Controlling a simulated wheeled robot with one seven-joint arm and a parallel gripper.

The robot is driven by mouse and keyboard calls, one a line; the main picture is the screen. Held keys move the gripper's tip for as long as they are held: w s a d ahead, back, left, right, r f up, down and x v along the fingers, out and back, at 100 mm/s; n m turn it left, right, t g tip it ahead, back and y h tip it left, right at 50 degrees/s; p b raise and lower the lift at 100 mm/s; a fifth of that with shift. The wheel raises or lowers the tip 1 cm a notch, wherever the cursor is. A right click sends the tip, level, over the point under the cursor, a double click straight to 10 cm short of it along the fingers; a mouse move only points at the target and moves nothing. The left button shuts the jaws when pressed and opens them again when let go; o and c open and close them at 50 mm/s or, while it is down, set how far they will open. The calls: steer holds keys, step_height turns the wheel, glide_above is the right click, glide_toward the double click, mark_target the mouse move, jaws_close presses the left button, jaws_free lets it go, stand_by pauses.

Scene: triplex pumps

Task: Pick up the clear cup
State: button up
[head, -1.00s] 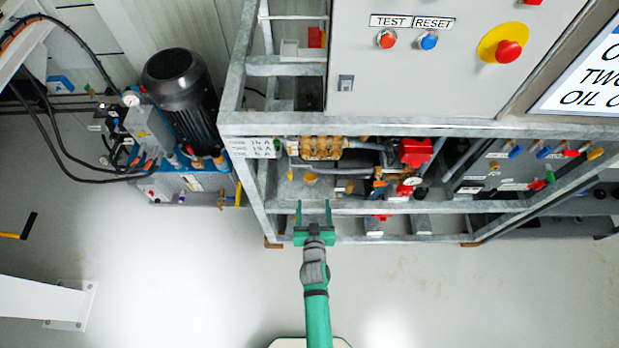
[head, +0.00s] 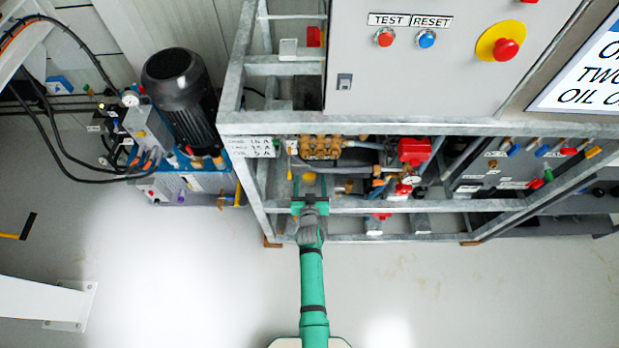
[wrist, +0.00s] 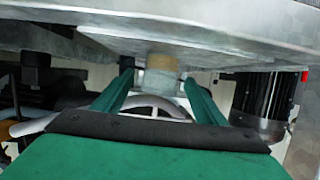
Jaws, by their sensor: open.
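A small clear cup (wrist: 158,82) with a tan layer at one end shows in the wrist view, against the grey metal surface. In the head view I take it to be the small yellowish round thing (head: 310,177) on the lower shelf of the frame. My gripper (head: 310,184) is open, and its two green fingers point into the frame toward the cup. In the wrist view the cup appears between the fingertips (wrist: 160,80), with a gap on each side. I cannot tell how deep it sits between them. The wrist view looks upside down.
The galvanized frame (head: 400,207) has a rail under my gripper and an upper beam (head: 380,127) above. A brass pump (head: 322,147) and red valve (head: 413,151) sit behind. A black motor (head: 182,95) stands left. The floor in front is clear.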

mark_target(310, 182)
steer(key=shift+x, duration=1.75)
steer(key=c, duration=1.2)
steer(key=shift+r, duration=0.1)
